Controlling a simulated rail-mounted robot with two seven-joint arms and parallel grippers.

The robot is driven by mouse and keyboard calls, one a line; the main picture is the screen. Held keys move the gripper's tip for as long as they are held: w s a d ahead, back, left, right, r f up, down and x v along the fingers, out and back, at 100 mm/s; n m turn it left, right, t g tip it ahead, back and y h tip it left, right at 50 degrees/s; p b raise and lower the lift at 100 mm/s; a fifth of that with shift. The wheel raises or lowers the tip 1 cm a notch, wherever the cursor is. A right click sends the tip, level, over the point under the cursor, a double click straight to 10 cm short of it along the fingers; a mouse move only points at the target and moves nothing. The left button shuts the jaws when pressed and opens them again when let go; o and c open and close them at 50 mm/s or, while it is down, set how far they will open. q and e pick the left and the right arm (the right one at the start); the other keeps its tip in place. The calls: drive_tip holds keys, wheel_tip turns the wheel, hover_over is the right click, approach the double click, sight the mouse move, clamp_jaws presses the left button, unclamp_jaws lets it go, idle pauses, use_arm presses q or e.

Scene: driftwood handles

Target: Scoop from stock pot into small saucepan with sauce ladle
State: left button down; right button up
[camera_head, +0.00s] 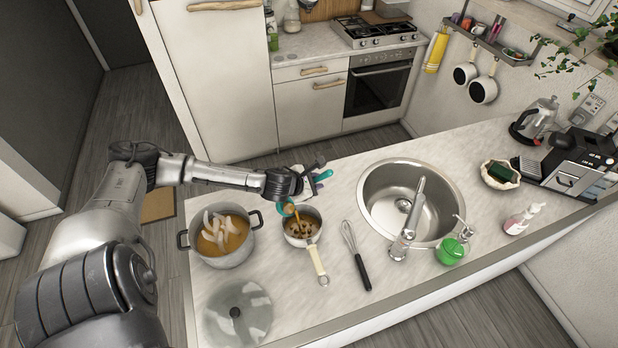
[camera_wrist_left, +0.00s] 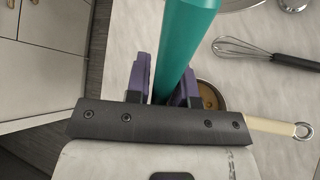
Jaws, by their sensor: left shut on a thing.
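The steel stock pot (camera_head: 228,262) stands at the left of the counter, holding orange liquid and pale long pieces. The small saucepan (camera_head: 300,243) sits to its right, with brown pieces inside and its cream handle pointing toward the front. My left gripper (camera_head: 304,184) is shut on the teal handle of the sauce ladle (camera_wrist_left: 182,35), behind and above the saucepan. The ladle's orange-looking bowl (camera_head: 287,210) is at the saucepan's back left rim; I cannot tell whether it touches. In the left wrist view the saucepan (camera_wrist_left: 222,92) is partly hidden by the gripper. My right gripper is out of view.
A whisk (camera_head: 354,253) lies right of the saucepan. A round glass lid (camera_head: 238,315) lies in front of the stock pot. The sink (camera_head: 368,205) with its tap (camera_head: 408,225), and a green soap bottle (camera_head: 452,250), are farther right.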

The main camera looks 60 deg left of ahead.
use_arm(q)
drive_tip(key=w+d+f+m+g+y+p, duration=0.2)
drive_tip(key=w+f+m+g+y+p, duration=0.1)
drive_tip(key=f+g+y+p, duration=0.3)
wheel_tip(320, 180, down, 3)
drive_tip(key=m+g+p, duration=0.1)
drive_tip(key=g, duration=0.2)
drive_tip(key=shift+w+d+g, duration=0.15)
drive_tip(key=shift+g, duration=0.25)
idle(0.4)
drive_tip(key=shift+r+y, duration=0.1)
drive_tip(key=shift+y, duration=0.2)
idle(0.8)
